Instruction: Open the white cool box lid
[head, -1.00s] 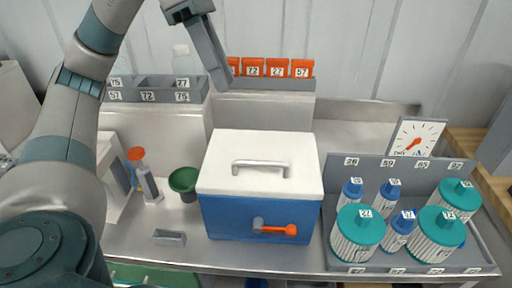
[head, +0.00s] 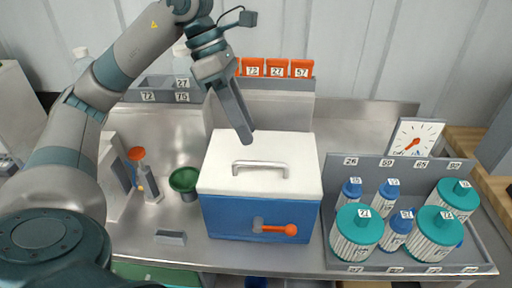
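The cool box (head: 228,215) is blue and stands on the metal counter. Its white lid (head: 219,176) lies flat on top and is closed, with a grey bar handle (head: 261,165) across the middle. An orange-ended latch lever (head: 288,230) lies horizontal on the front of the box. My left gripper (head: 247,138) points down over the back of the lid, behind and left of the handle, apart from it. Its fingers show edge-on as one dark bar, so I cannot tell whether they are open. My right gripper is not in view.
On the right, a grey rack (head: 335,201) holds teal-capped vessels (head: 357,231) and blue-capped bottles (head: 394,234). A dial gauge (head: 416,138) stands behind it. Left of the box are a green funnel-like cup (head: 183,180), a spray bottle (head: 148,182) and a small grey block (head: 170,238). Orange-topped items (head: 277,68) line the back.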

